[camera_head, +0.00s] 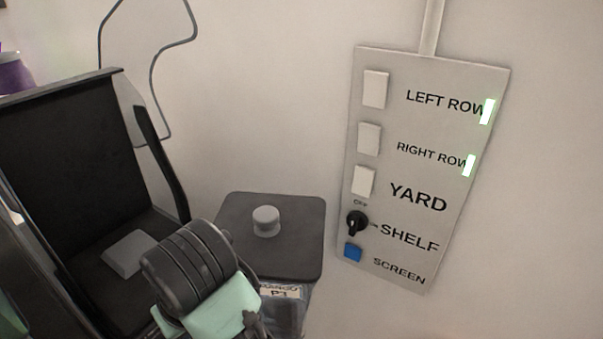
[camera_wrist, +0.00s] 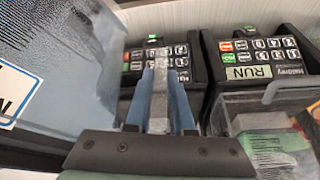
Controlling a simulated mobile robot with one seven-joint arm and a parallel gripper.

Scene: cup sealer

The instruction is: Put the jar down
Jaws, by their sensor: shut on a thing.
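The jar (camera_head: 309,238) has a dark square lid with a round grey knob, a clear body and a white label. It is close beside my arm in the head view, where my arm covers its lower left. In the wrist view, a large clear ribbed wall with a blue-edged label (camera_wrist: 15,92) fills the left side and seems to be the jar. My gripper (camera_wrist: 160,85) is shut, its blue fingers on either side of a grey upright bar, seemingly the jar's handle. The join between bar and jar is unclear. The jar's base is hidden.
Two dark machines with keypads (camera_wrist: 262,50) stand beyond the fingers. A clear container (camera_wrist: 270,130) with a handle is at right. A switch panel (camera_head: 425,170) hangs on the wall. A black open-topped frame (camera_head: 75,150) stands at left.

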